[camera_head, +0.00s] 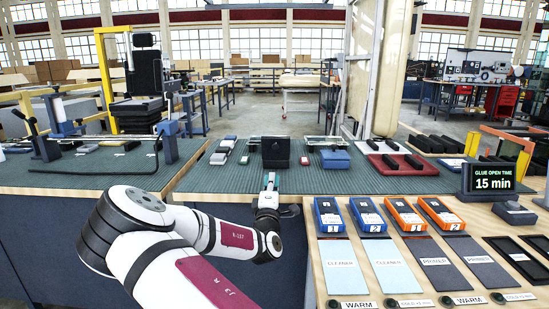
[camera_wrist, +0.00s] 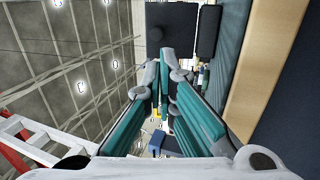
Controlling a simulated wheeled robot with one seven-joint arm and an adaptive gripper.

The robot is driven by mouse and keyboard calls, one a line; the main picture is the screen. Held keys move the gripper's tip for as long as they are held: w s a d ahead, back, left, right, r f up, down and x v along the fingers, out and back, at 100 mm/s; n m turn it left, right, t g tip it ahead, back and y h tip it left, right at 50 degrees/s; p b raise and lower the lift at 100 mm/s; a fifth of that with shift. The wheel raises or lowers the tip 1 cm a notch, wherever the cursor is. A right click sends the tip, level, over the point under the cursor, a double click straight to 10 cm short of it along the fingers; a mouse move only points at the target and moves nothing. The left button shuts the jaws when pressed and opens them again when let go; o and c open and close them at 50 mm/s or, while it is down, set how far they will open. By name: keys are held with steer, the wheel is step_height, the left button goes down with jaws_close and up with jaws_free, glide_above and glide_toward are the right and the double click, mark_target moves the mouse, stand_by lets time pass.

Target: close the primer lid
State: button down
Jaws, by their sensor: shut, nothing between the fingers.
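My gripper (camera_head: 269,180) is at the front edge of the green-matted bench, left of the labelled containers. In the wrist view my gripper (camera_wrist: 165,62) has its teal fingers drawn together at the tips, with nothing between them. Two orange containers, numbered 1 (camera_head: 404,215) and 2 (camera_head: 440,213), stand on the wooden bench at right, behind dark pads marked PRIMER (camera_head: 434,261). I cannot make out the state of their lids. A black box (camera_head: 275,152) stands on the mat just beyond my gripper; a dark box also shows ahead of the fingertips in the wrist view (camera_wrist: 172,25).
Two blue containers (camera_head: 329,216) stand left of the orange ones, behind CLEANER pads. A timer display (camera_head: 494,179) reads 15 min at right. A blue box (camera_head: 335,159) and dark red tray (camera_head: 403,164) lie on the mat. Bare mat (camera_head: 290,182) lies around my gripper.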

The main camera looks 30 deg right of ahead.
mark_target(275, 148)
steer(key=b+x, duration=0.2)
steer(key=x, duration=1.1)
steer(key=shift+w, duration=0.15)
steer(key=shift+r, duration=0.15)
steer(key=shift+w+d+r+g+p, duration=0.15)
steer(key=shift+g+p, duration=0.15)
steer(key=shift+p, duration=0.15)
